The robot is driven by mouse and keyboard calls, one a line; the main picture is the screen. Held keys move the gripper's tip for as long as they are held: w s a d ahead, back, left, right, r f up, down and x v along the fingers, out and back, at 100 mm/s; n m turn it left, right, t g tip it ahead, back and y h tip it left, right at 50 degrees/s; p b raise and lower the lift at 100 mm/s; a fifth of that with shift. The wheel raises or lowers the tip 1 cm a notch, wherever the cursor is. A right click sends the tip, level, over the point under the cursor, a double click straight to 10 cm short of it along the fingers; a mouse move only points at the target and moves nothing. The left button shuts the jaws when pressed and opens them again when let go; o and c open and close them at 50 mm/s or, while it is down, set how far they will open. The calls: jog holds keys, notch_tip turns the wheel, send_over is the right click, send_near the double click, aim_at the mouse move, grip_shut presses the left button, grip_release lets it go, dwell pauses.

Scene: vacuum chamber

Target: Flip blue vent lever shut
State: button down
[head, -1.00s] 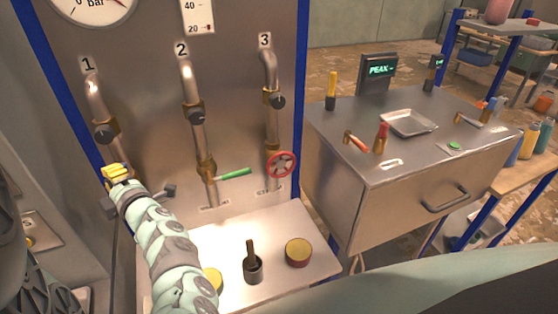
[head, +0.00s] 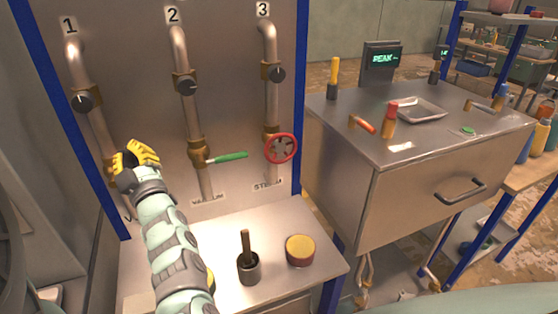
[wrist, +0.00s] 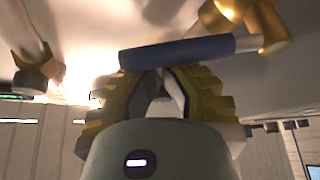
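The blue vent lever (wrist: 178,52) shows in the wrist view as a blue bar lying across the fingertips, joined to a brass valve fitting (wrist: 265,22) at upper right. In the head view the lever is hidden behind my gripper (head: 134,158), which is at the lower part of pipe 1 (head: 98,130). In the wrist view my gripper (wrist: 163,80) has its yellow fingers apart, with a gap between them. The tips are very close to the blue bar; I cannot tell whether they touch it.
Pipe 2 has a green lever (head: 228,157) and pipe 3 a red handwheel (head: 281,148). Below the panel, a bench (head: 215,232) holds a dark pot with a handle (head: 248,265) and a yellow-topped round part (head: 300,250). A metal cabinet (head: 420,205) stands at right.

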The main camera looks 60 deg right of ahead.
jog(key=shift+s+d+f+m+g+h+b, duration=0.4)
jog(key=shift+f+m+h+b, duration=0.5)
jog(key=shift+m, duration=0.95)
jog(key=shift+s+d+f+m+g+h+b, duration=0.15)
jog(key=shift+d+f+m+g+h+b, duration=0.4)
jog(key=shift+m+h+b, duration=0.95)
jog(key=shift+s+d+f+m+g+h+b, duration=0.15)
jog(key=shift+s+d+f+m+h+b, duration=0.5)
jog(key=shift+m, duration=1.5)
jog(key=shift+w+a+f+h, duration=0.3)
jog(key=shift+w+f+h, duration=0.05)
jog(key=shift+w+f, duration=0.1)
jog(key=shift+r, duration=0.1)
